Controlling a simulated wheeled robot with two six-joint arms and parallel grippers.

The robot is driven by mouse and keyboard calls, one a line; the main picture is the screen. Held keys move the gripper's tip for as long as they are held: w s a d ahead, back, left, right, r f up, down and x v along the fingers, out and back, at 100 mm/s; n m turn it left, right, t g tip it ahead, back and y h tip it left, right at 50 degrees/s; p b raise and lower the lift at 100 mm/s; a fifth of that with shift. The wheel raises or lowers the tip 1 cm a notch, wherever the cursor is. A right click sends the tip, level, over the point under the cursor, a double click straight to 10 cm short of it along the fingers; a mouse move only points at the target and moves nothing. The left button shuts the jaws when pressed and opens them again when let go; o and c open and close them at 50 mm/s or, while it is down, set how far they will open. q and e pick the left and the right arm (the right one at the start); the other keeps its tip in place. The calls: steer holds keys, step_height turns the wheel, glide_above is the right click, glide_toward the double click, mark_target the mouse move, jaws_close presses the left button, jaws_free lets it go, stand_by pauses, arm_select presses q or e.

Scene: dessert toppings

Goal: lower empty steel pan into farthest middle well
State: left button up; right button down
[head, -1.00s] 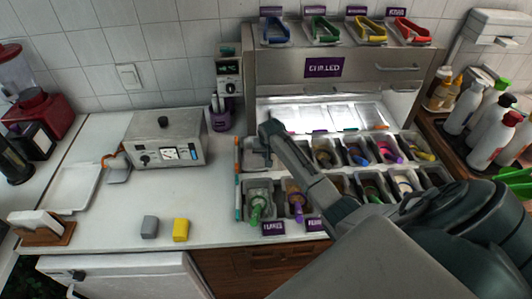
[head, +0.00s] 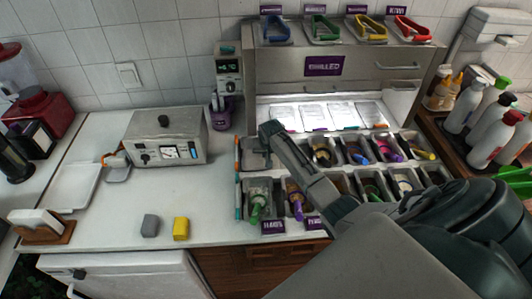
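My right gripper (head: 268,133) reaches in from the lower right. Its tip is over the back-left end of the topping rail. A grey steel pan or well (head: 256,157) with no visible topping lies just below and left of the tip. I cannot tell whether the fingers touch it or whether they are open or shut. My forearm hides part of the back row beside it. Filled pans with coloured handles, such as one with a blue handle (head: 354,151), fill the rest of the back row. My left gripper is not in view.
The front row holds filled pans, one with a green handle (head: 257,197). Behind the rail stands the steel chilled cabinet (head: 390,72). Bottles (head: 492,130) stand at the right. The white counter (head: 110,222) left of the rail is mostly clear, with a grey and a yellow block (head: 181,229).

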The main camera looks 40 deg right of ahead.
steer(key=shift+f, duration=0.7)
stand_by(0.6)
stand_by(0.7)
steer(key=c, duration=1.2)
jaws_free()
